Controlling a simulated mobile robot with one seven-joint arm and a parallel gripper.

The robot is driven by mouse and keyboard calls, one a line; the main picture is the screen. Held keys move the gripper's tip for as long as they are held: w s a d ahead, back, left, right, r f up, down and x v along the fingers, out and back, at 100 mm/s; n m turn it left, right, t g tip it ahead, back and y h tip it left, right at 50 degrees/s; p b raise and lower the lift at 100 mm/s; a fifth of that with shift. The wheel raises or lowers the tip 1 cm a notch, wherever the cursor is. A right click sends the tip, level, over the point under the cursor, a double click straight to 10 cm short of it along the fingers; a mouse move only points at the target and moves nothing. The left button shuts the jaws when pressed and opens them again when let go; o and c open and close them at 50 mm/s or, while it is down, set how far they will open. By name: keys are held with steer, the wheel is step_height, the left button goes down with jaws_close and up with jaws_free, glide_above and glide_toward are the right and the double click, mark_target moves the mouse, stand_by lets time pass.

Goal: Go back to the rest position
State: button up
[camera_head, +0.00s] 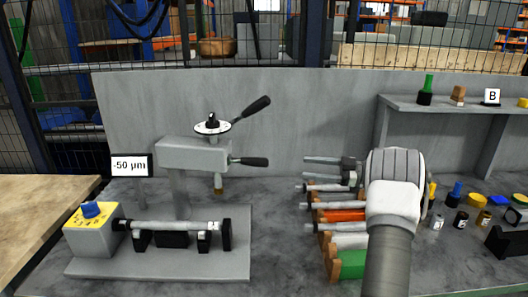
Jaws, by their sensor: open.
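My arm rises from the bottom of the picture at right of centre, with a white and grey wrist. My gripper (309,168) shows just left of the wrist, its two grey fingers pointing left with a gap between them. It is open, with nothing seen between the fingers. It is at the far end of a rack of shafts (342,215). Whether it touches the rack or a shaft, I cannot tell. My wrist and forearm hide part of the rack's right side.
A grinder (228,257) with a shaft (170,226) lying across it stands at left, beside a "-50 µm" sign (131,165). Small coloured parts lie at right, below a shelf (450,104) with a "B" sign (491,96). The tabletop between grinder and rack is clear.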

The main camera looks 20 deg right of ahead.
steer(key=w+a+r+m+t+h+p, duration=0.15)
steer(key=w+r+m+t+h, duration=0.35)
steer(key=r, duration=0.6)
steer(key=w+a+r+m+t+h, duration=0.2)
steer(key=w+a+r+t+h, duration=0.3)
steer(key=r, duration=0.6)
steer(key=s+r+m+g+h, duration=0.1)
steer(key=s+r+m+h, duration=0.35)
steer(key=s+h, duration=0.2)
steer(key=s+a+f+m+g+p, duration=0.1)
steer(key=s+a+f+g, duration=0.3)
steer(key=s, duration=0.8)
steer(key=s+a+f+m+g+p, duration=0.1)
steer(key=s+a+f+g, duration=0.3)
steer(key=s+a+f, duration=0.4)
steer(key=s+a+f+m+g+y+p, duration=0.1)
steer(key=s+a+f+g, duration=0.3)
steer(key=s, duration=1.1)
steer(key=shift+s+a+f+m+g, duration=0.3)
steer(key=shift+a+f+m, duration=0.15)
steer(key=shift+a+f, duration=0.55)
